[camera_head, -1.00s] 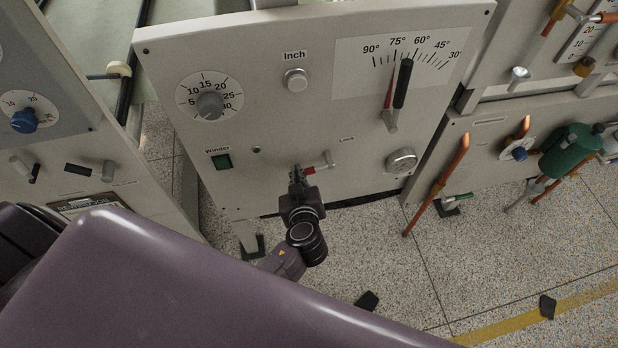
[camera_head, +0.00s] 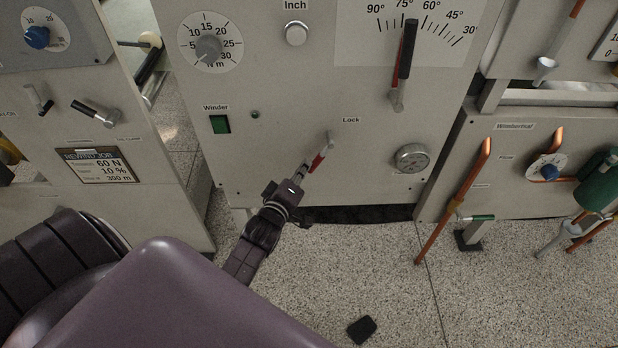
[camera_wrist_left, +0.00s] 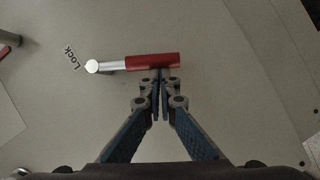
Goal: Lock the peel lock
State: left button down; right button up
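The peel lock is a small lever (camera_head: 320,157) with a red grip and a metal shank, below and left of the "Lock" label (camera_head: 350,120) on the grey panel. In the head view it slants down and left from its pivot. My left gripper (camera_head: 304,175) is at the lever's red end, coming from below left. In the left wrist view the red grip (camera_wrist_left: 153,62) lies crosswise just beyond my left fingertips (camera_wrist_left: 161,80). The fingers are close together and look shut, with their tips at the grip's edge. Whether they touch it is unclear. My right gripper is not in view.
Another control panel (camera_head: 60,110) stands left. Copper-coloured levers (camera_head: 460,190) are at right. The floor below is mostly open.

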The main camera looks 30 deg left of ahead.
aim_at(312, 172)
pick_arm(q)
jog(key=shift+w+d+f, duration=0.45)
jog(key=shift+d+f, duration=0.05)
jog(key=shift+f, duration=0.25)
jog(key=shift+w+d+f, duration=0.25)
jog(key=shift+d+f, duration=0.05)
jog(key=shift+d, duration=0.05)
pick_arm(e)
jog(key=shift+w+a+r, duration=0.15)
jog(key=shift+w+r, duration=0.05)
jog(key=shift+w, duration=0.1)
pick_arm(q)
jog(key=shift+d+f, duration=0.1)
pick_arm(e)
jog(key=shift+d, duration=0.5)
